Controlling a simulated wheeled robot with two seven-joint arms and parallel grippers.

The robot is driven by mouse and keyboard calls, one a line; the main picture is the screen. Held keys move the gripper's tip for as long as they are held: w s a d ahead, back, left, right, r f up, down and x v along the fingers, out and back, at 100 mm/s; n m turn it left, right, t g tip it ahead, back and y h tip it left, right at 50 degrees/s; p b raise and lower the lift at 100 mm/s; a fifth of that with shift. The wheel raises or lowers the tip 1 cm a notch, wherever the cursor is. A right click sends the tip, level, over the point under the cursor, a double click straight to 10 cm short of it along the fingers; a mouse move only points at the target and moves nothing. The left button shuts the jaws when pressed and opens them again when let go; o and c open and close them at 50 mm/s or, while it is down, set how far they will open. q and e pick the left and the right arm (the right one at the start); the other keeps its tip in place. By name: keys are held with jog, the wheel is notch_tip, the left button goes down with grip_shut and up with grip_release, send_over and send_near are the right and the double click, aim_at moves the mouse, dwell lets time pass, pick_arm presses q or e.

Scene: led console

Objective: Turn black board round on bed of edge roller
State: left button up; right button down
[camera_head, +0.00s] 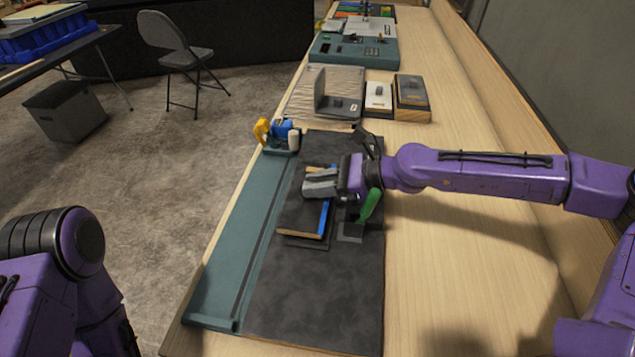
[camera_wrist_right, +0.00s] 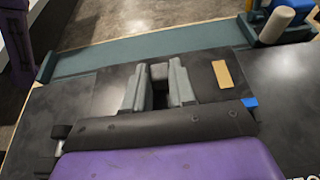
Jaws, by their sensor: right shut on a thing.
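The black board (camera_head: 303,219) lies on the dark bed (camera_head: 312,310) of the edge roller. It has a blue strip on its right edge and bare wood on its near edge. In the wrist view the board's dark top shows with a tan patch (camera_wrist_right: 222,74) and a bit of blue at the right. My right gripper (camera_head: 318,184) is over the board's far part, its grey fingers closed on a small dark raised part of it. They show in the wrist view (camera_wrist_right: 158,88). The grip partly hides the board. My left gripper is out of view.
A teal rail (camera_head: 228,262) runs along the bed's left side, with a blue and yellow roller unit (camera_head: 281,132) at its far end. A green handle (camera_head: 370,205) stands right of the board. Beyond are several small blocks and a teal console (camera_head: 354,50). Table at right is clear.

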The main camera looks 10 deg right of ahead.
jog(key=shift+f+b, duration=0.5)
jog(key=shift+f, duration=0.4)
dwell(0.6)
jog(key=c, duration=0.8)
grip_release()
jog(key=shift+c, duration=0.2)
jog(key=p+v, duration=0.1)
jog(key=v, duration=0.2)
jog(key=p+v, duration=0.1)
jog(key=v, duration=0.2)
jog(key=p+v, duration=0.1)
jog(key=v, duration=0.2)
jog(key=shift+r, duration=0.4)
jog(key=shift+s+d, duration=0.25)
jog(key=shift+d, duration=0.3)
